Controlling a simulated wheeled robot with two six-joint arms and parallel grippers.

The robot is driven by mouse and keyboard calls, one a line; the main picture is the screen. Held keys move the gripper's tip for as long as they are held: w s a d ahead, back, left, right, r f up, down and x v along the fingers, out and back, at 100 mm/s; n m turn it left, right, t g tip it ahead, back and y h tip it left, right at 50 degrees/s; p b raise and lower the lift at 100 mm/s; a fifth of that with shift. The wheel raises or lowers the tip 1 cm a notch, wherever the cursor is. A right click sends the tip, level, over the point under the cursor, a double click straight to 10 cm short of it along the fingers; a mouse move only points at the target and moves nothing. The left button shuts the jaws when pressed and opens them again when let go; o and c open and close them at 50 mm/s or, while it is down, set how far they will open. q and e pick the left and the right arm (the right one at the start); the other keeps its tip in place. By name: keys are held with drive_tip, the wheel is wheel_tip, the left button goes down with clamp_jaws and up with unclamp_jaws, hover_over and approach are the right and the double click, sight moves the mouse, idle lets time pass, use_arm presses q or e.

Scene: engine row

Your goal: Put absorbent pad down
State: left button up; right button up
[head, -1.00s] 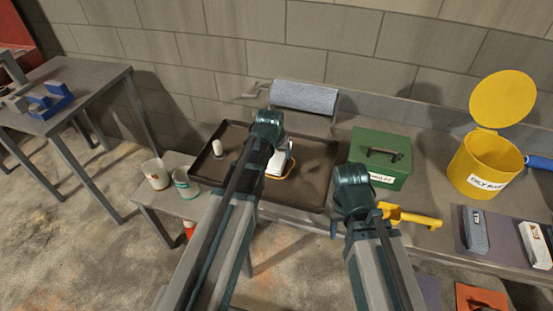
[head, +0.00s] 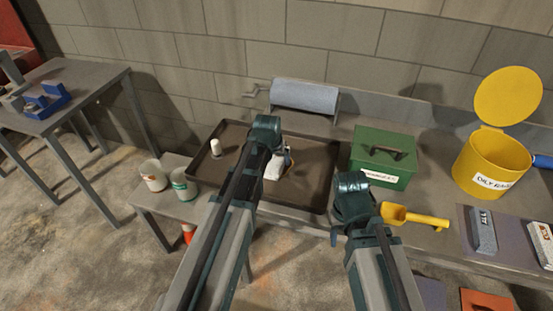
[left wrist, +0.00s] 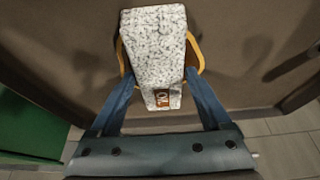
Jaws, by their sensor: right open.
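The absorbent pad (left wrist: 156,45) is a white, grey-speckled block with a small brown tag at its near end. In the left wrist view it lies between the two blue fingers of my left gripper (left wrist: 160,78), which press along its sides. In the head view the pad (head: 273,169) shows beside my left wrist, over or on the dark tray (head: 315,190); I cannot tell whether it touches the floor of the tray. A yellow-orange rim (left wrist: 201,58) shows around and under the pad. My right gripper (head: 343,222) is open and empty at the bench's front edge.
A small white cylinder (head: 216,147) stands at the tray's left. A green box (head: 382,157), yellow scoop (head: 415,217) and open yellow bin (head: 490,160) stand to the right. A grey roll (head: 304,97) is behind. Two cups (head: 154,175) stand at left. The tray's right part is clear.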

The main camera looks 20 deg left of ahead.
use_arm(q)
drive_tip(key=shift+o, duration=0.9)
drive_tip(key=shift+r, duration=0.1)
drive_tip(key=shift+r, duration=0.15)
drive_tip(key=p+v, duration=1.2)
drive_tip(key=s+d+f+m+g, duration=0.1)
drive_tip(key=s+d+g, duration=0.1)
drive_tip(key=s+d, duration=0.4)
drive_tip(key=s+d+m+g+y, duration=0.1)
drive_tip(key=s+d+m+g, duration=0.1)
drive_tip(key=s+d, duration=0.5)
drive_tip(key=s, duration=0.6)
drive_tip(key=shift+d+f+g+y+b, duration=0.25)
drive_tip(key=shift+f+g+y+b, duration=0.05)
drive_tip(key=shift+f+g, duration=0.1)
idle(1.9)
